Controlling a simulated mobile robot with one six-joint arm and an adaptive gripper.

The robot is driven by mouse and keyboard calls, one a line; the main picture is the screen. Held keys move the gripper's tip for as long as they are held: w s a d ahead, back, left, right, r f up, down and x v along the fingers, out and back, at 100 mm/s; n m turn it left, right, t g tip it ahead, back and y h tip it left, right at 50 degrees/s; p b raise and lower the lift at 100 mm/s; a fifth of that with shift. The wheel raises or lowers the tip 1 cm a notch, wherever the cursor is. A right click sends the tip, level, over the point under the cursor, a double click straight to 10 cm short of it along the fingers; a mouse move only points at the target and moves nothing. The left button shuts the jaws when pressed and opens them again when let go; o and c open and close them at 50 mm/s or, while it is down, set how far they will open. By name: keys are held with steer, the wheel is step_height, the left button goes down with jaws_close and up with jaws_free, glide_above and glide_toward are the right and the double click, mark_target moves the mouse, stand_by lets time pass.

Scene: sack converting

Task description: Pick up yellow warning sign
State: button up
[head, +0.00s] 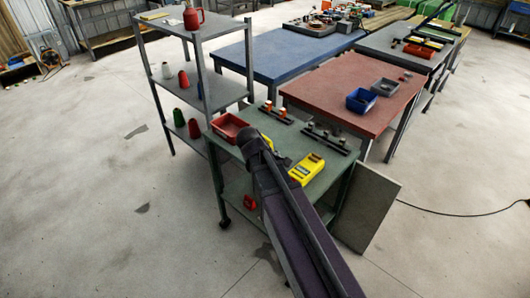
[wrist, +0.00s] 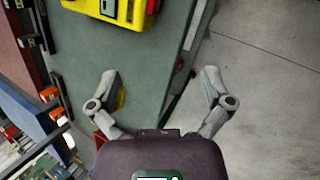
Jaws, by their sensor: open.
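A yellow block-like item (head: 306,168) with dark markings lies on the green-topped cart (head: 316,190). In the wrist view this yellow item (wrist: 112,12) is at the top edge, partly cut off, with a grey panel on it. A second, small yellow piece (wrist: 121,98) shows beside my left finger, mostly hidden by it; a bit of yellow (head: 268,142) also shows behind my arm in the head view. I cannot tell which is the warning sign. My gripper (wrist: 160,80) is open and empty above the cart top near its edge.
A red bin (head: 229,127) and racks with small parts (head: 330,138) stand on the cart. A shelf unit (head: 190,95) with spools is at left. A red-topped table (head: 340,97) with a blue bin (head: 361,101) is behind. A grey panel (head: 366,208) leans at right.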

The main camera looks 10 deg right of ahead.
steer(key=w+a+r+n+t+h+b, duration=0.1)
steer(key=w+a+n+t+h+b, duration=0.4)
steer(key=w+a+n, duration=0.5)
steer(key=w+n+h+b, duration=0.1)
steer(key=w+n, duration=0.2)
steer(key=n, duration=0.1)
steer(key=shift+r, duration=0.4)
steer(key=shift+w+d+f+b, duration=0.1)
steer(key=shift+d+b, duration=0.05)
steer(key=shift+b, duration=0.2)
steer(key=b+x, duration=0.3)
steer(key=x, duration=0.4)
steer(key=shift+w, duration=0.1)
steer(key=shift+w+d+f, duration=0.15)
steer(key=shift+w+d, duration=0.15)
steer(key=shift+d, duration=0.25)
